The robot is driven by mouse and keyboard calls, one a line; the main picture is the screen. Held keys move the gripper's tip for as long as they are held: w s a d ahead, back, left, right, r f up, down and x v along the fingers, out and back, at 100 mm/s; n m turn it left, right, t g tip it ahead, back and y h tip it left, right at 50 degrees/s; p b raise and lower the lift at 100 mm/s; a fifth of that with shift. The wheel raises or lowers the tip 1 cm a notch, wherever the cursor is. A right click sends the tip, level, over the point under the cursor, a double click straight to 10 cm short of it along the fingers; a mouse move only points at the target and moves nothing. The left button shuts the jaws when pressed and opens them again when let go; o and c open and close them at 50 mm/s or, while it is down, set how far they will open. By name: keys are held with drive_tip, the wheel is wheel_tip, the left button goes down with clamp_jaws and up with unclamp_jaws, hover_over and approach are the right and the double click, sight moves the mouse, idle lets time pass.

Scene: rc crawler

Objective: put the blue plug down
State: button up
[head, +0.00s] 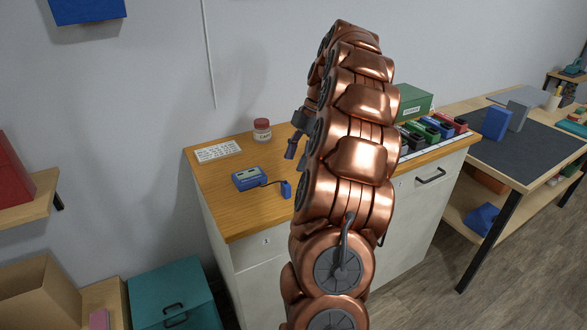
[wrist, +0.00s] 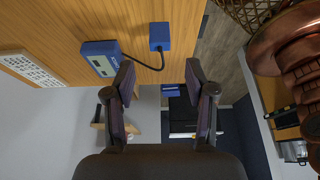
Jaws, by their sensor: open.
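The blue plug (head: 286,189) lies on the wooden cabinet top (head: 215,190), joined by a short dark cable to a blue box (head: 250,178) on its left. In the wrist view the plug (wrist: 160,36) appears beyond the fingertips, with the cable running to the blue box (wrist: 101,58). My gripper (head: 291,149) is over the cabinet top, behind the plug and partly hidden by my copper arm in the head view. In the wrist view my gripper (wrist: 160,78) has its fingers wide apart, with nothing held between them.
Several coloured blocks (head: 431,128) and a green box (head: 412,102) are on the right. The top's left edge is near the blue box. My arm hides the middle.

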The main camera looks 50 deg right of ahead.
drive_tip(key=shift+p+v, duration=0.75)
drive_tip(key=shift+v, duration=1.6)
drive_tip(key=s+a+m+g+h, duration=0.1)
drive_tip(key=a+m, duration=0.2)
drive_tip(key=a, duration=1.1)
drive_tip(key=s+a+m+g, duration=0.1)
drive_tip(key=s+a+m, duration=0.15)
drive_tip(key=a, duration=1.05)
drive_tip(key=s+a+f+m+h, duration=0.1)
drive_tip(key=s+a+f+m, duration=0.2)
drive_tip(key=s, duration=0.3)
drive_tip(key=s+a+f+m+h, duration=0.1)
drive_tip(key=s+a+f+m, duration=0.1)
drive_tip(key=s, duration=0.4)
drive_tip(key=s+a+f+m+g+h, duration=0.1)
drive_tip(key=s+a+f+m, duration=0.2)
drive_tip(key=s+a+f, duration=0.2)
drive_tip(key=shift+s+a+m, duration=0.2)
drive_tip(key=shift+s+m, duration=0.15)
drive_tip(key=shift+s, duration=0.45)
